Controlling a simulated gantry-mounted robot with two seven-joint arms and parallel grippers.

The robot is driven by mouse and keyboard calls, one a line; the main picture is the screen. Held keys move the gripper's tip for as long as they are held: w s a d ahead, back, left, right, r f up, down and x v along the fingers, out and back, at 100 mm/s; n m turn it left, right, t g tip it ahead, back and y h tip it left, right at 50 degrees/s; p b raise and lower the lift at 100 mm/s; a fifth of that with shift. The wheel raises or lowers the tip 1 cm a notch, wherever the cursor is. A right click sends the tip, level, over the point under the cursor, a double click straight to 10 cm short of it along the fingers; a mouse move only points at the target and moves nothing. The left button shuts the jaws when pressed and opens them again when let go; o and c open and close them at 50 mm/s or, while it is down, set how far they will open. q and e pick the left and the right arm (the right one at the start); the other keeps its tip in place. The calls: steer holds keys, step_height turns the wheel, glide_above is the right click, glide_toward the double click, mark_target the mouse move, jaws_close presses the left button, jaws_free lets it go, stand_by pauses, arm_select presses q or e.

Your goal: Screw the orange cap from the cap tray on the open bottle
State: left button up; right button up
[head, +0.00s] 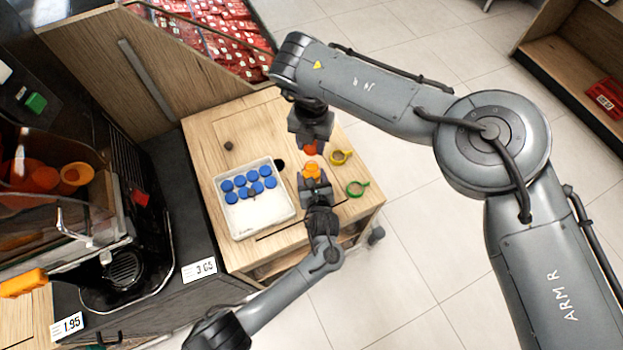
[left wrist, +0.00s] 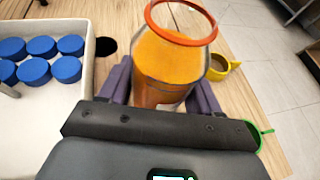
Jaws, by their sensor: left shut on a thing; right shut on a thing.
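My left gripper (head: 313,184) is shut on a bottle of orange juice (head: 312,170). The left wrist view shows the bottle (left wrist: 170,70) between both fingers. My right gripper (head: 310,138) is shut just beyond it, at a red-orange piece (head: 310,149) mostly hidden by its fingers. In the left wrist view a thin red-orange ring (left wrist: 150,20) crosses the bottle's top. I cannot tell whether it is the orange cap, nor whether it touches the bottle. The white cap tray (head: 262,216) holds several blue caps (head: 253,176); I see no orange cap in it.
A dark round hole (head: 279,164) is beside the tray. The juicer (head: 55,200) stands left. The table's far left is mostly clear.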

arm_select(q)
steer(key=shift+c, duration=0.6)
arm_select(e)
glide_above(311, 165)
steer(key=shift+f, duration=2.55)
steer(key=shift+f, duration=0.1)
steer(key=shift+w+f, duration=0.1)
steer(key=shift+f, duration=0.65)
steer(key=shift+f, duration=0.55)
